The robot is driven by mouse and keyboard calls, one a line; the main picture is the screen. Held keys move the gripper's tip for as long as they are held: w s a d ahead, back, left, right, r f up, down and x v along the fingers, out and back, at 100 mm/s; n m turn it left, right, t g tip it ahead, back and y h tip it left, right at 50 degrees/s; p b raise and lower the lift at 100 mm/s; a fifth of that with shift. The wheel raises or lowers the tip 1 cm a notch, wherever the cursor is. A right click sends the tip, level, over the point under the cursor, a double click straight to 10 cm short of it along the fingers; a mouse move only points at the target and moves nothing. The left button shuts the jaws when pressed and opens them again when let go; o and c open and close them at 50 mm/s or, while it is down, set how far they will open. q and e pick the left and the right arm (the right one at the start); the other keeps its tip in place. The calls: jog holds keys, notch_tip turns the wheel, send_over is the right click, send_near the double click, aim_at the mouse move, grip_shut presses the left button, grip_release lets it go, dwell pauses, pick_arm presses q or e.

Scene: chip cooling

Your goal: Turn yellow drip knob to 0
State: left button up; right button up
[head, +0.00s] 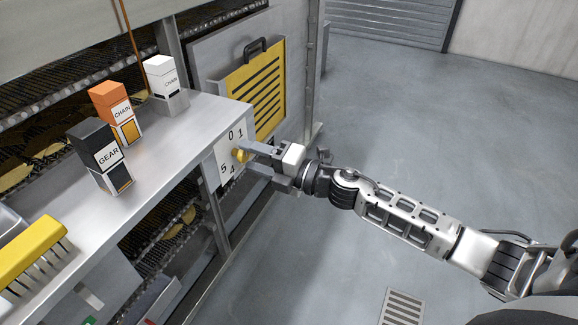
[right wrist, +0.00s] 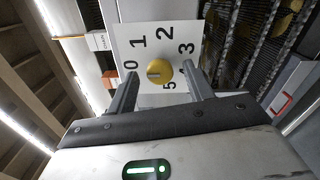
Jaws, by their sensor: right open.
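The yellow drip knob (head: 240,155) sits on a white number plate (head: 226,173) at the end of the grey shelf. In the right wrist view the round knob (right wrist: 160,82) shows a short dark line on its face, lying roughly sideways. I cannot tell for sure which number it marks. The plate (right wrist: 150,45) shows 0, 1, 2, 3 and 5 around the knob. My right gripper (head: 252,159) is open, its fingers on either side of the knob. I cannot tell whether they touch it. My left gripper is out of view.
On the shelf (head: 165,150) stand a black GEAR box (head: 104,165), an orange CHAIN box (head: 113,105) and a white CHAIN box (head: 165,80). A yellow brush (head: 30,248) lies at the left. A yellow striped panel (head: 255,95) is behind the plate.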

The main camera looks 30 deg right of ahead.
pick_arm(q)
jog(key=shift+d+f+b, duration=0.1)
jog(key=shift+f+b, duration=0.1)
jog(key=shift+b, duration=0.7)
pick_arm(e)
jog(key=v, duration=1.5)
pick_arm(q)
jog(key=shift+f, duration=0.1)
pick_arm(e)
jog(key=shift+w, duration=0.1)
